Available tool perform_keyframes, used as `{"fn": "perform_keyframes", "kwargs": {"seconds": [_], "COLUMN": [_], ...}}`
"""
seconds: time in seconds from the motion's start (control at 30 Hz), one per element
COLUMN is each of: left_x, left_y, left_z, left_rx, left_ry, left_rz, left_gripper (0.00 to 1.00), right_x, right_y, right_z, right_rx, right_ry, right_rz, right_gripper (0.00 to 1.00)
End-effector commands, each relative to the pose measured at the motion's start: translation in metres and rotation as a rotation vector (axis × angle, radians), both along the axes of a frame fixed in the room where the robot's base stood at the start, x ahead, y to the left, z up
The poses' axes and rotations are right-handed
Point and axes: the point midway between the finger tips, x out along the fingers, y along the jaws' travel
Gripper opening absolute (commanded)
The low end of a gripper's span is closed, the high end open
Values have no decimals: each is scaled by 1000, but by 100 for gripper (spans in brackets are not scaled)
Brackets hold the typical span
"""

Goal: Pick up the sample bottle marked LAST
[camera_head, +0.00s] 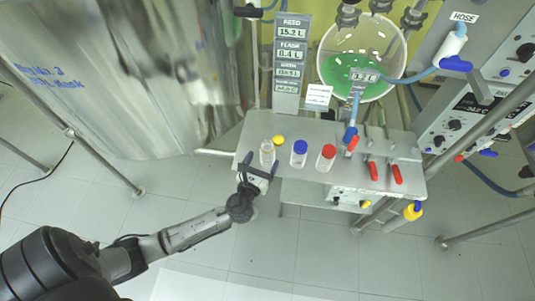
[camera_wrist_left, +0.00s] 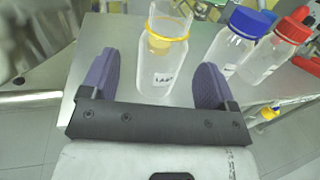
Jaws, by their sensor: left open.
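The sample bottle marked LAST (camera_wrist_left: 162,79) is clear glass, uncapped, with a yellow ring round its neck. It stands upright on the grey shelf and shows in the head view (camera_head: 267,153) at the shelf's left end. My left gripper (camera_head: 259,165) is open at the front of this bottle. In the left wrist view the purple fingers of the left gripper (camera_wrist_left: 155,76) lie to either side of the bottle, with gaps showing. I cannot tell how far the bottle is between them. My right gripper is not in view.
A blue-capped bottle (camera_head: 299,154) and a red-capped bottle (camera_head: 326,158) stand to the right on the shelf (camera_head: 258,121). Red-handled tools (camera_head: 373,171) are further right. A large steel tank (camera_head: 120,80) stands at the left.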

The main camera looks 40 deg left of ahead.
Motion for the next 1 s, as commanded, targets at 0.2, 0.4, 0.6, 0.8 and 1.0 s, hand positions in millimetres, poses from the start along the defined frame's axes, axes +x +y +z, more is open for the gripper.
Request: {"fn": "perform_keyframes", "kwargs": {"seconds": [0.2,0.4,0.6,0.8,1.0], "left_x": [13,39,51,52,52], "left_y": [4,11,16,16,16], "left_z": [0,0,0,0,0], "left_rx": [1,0,-1,-1,-1], "left_ry": [-2,-2,-1,0,0], "left_rz": [1,0,0,0,0], "left_gripper": [81,81,81,81,68], "right_x": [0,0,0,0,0], "right_y": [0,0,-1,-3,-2], "right_z": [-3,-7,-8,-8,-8], "right_rx": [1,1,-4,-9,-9], "right_ry": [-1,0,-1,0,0], "right_rz": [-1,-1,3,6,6], "right_gripper": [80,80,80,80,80]}}
